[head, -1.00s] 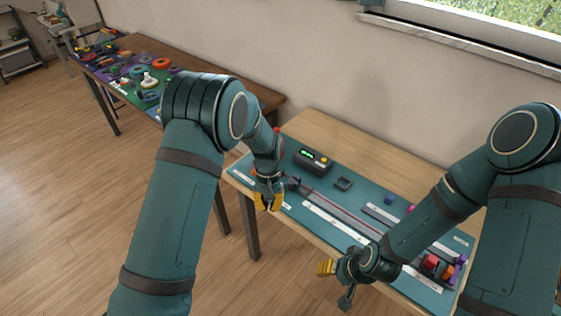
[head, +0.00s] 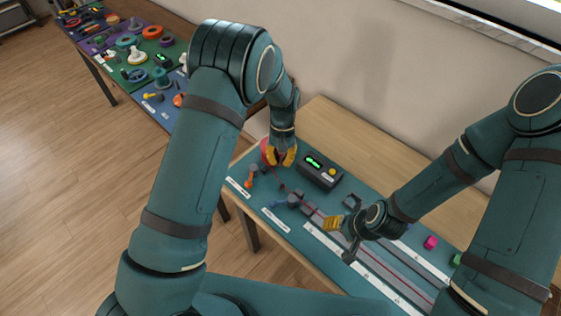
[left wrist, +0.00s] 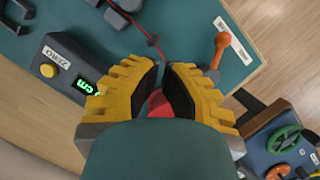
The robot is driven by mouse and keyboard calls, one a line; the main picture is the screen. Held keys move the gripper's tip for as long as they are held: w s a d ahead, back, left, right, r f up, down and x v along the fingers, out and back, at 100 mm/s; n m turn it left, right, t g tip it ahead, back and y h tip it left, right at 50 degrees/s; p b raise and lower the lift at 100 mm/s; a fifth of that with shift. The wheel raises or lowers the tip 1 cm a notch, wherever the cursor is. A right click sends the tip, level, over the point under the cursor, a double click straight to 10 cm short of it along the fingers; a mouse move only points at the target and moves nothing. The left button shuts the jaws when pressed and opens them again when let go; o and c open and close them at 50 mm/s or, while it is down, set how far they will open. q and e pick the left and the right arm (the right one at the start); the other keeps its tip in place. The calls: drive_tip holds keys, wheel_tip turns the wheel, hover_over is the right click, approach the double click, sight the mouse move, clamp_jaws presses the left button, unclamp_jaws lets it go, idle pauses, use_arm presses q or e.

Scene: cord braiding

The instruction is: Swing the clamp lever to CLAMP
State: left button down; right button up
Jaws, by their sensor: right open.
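An orange-handled lever (head: 250,181) lies at the left end of the teal mat beside a white label. A blue-handled lever (head: 284,203) sits by a dark block farther right; I cannot tell from lettering which is the clamp lever. Red (left wrist: 157,102) shows between the fingers in the wrist view. My right gripper (head: 333,223) is open over the middle.
A dark box with a green display and yellow button (head: 318,171) stands just right of my left gripper. Red cord (left wrist: 145,32) runs along the mat. A pink block (head: 431,242) lies at the right. A second table with coloured parts (head: 140,55) stands at the far left.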

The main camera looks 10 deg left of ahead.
use_arm(q)
drive_tip(key=x, duration=0.8)
drive_tip(key=shift+s+f, duration=0.1)
drive_tip(key=shift+f, duration=0.05)
use_arm(e)
drive_tip(key=shift+r, duration=0.15)
use_arm(q)
drive_tip(key=shift+s+p, duration=0.4)
drive_tip(key=shift+s, duration=0.75)
use_arm(e)
drive_tip(key=shift+r, duration=0.3)
use_arm(q)
drive_tip(key=shift+s+f, duration=0.25)
drive_tip(key=shift+s, duration=0.45)
use_arm(e)
drive_tip(key=shift+r, duration=0.1)
